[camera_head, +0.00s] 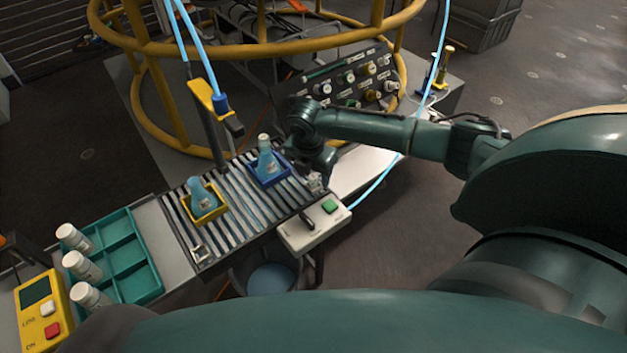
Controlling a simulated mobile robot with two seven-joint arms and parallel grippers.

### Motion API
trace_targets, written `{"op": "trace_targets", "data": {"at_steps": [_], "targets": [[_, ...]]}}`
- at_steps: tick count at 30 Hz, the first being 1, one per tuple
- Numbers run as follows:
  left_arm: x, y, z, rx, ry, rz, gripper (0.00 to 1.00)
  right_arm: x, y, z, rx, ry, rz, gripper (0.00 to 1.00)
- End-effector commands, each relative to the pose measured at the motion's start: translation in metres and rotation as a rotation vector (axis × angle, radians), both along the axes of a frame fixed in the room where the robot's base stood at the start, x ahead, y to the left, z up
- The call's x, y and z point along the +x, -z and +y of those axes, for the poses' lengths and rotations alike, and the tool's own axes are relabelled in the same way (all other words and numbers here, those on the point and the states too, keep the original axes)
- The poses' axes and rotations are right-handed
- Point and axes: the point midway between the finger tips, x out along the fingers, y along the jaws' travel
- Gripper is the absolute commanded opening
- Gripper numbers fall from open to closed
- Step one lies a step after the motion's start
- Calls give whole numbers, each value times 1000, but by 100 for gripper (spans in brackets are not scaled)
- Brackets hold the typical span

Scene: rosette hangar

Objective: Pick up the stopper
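My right gripper (318,178) reaches in from the right and points down at the right end of a slatted rack. Its fingers are small and partly dark, so I cannot tell whether they are open or shut. A small pale piece shows at the fingertips, but I cannot make out what it is. No stopper can be clearly identified. A blue flask (267,163) with a pale top stands in a blue holder left of the gripper. Another blue flask (201,197) stands in a yellow holder. My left gripper is not in view.
The slatted rack (236,222) has a small metal bracket (201,253) at its front left. A white control box (314,229) with a lever and green button adjoins it. A teal tray (130,262), white bottles and a yellow button box (44,311) lie left.

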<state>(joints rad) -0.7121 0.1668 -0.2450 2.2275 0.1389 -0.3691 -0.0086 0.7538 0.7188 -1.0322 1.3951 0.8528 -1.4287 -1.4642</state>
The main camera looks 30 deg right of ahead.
Motion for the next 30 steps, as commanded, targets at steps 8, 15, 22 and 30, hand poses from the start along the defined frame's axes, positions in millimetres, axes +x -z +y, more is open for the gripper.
{"op": "trace_targets", "data": {"at_steps": [8,15,22,30], "targets": [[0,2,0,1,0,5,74,0,0,0,1,0,0,29],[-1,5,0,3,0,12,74,0,0,0,0,0,0,12],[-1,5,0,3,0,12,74,0,-1,0,0,0,0,12],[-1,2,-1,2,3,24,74,1,-33,0,1,0,-3,12]]}}
